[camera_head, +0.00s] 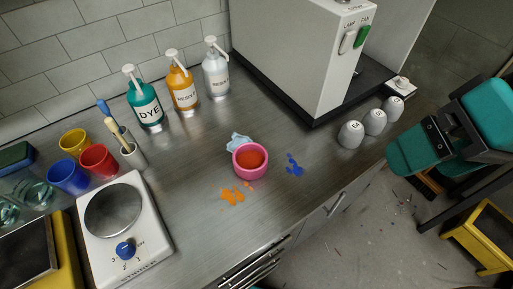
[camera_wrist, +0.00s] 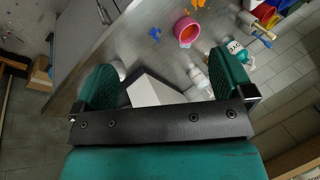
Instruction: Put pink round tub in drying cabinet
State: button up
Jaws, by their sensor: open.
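The pink round tub (camera_head: 250,172) stands upright on the metal bench with orange-red contents inside. It also shows in the wrist view (camera_wrist: 183,35), beyond my fingertips. The large pale box with lamp and fan switches (camera_head: 290,55), which looks like the drying cabinet, stands at the back right of the bench. Its opening and inside are not visible in the head view. My gripper (camera_wrist: 163,75) is open with nothing between its teal fingers. In the head view it is at the right edge, well apart from the tub.
Pump bottles (camera_head: 184,95) stand behind.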

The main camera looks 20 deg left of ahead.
aim_at(266, 159)
jog(key=w+a+f+m+y+b, duration=0.2)
jog(key=w+f+m+b, duration=0.1)
jog(key=f+m, duration=0.2)
jog(key=w+a+f+m+y+b, duration=0.2)
jog(key=f+m, duration=0.4)
jog(key=m, duration=0.3)
jog(key=w+a+f+m+y+b, duration=0.3)
jog(key=a+f+m+y+b, duration=0.1)
jog(key=f+m+b, duration=0.1)
jog(key=shift+w+f+m+b, duration=0.4)
jog(key=shift+f+m, duration=0.2)
jog(key=shift+m, duration=0.5)
jog(key=shift+w+f+m+t, duration=0.25)
jog(key=shift+m+t, duration=0.05)
jog(key=shift+m, duration=0.4)
jog(key=shift+w+a+f+m, duration=0.15)
jog(key=shift+a+m, duration=0.05)
jog(key=shift+m, duration=0.2)
jog(key=x, duration=1.1)
jog(key=shift+a, duration=0.4)
jog(key=shift+r+p+x, duration=0.15)
jog(key=shift+x, duration=1.15)
jog(key=shift+r+p+x, duration=0.15)
jog(key=shift+x, duration=1.2)
jog(key=shift+a, duration=0.1)
jog(key=c, duration=0.9)
jog(key=shift+r+y, duration=0.2)
jog(key=shift+y, duration=0.1)
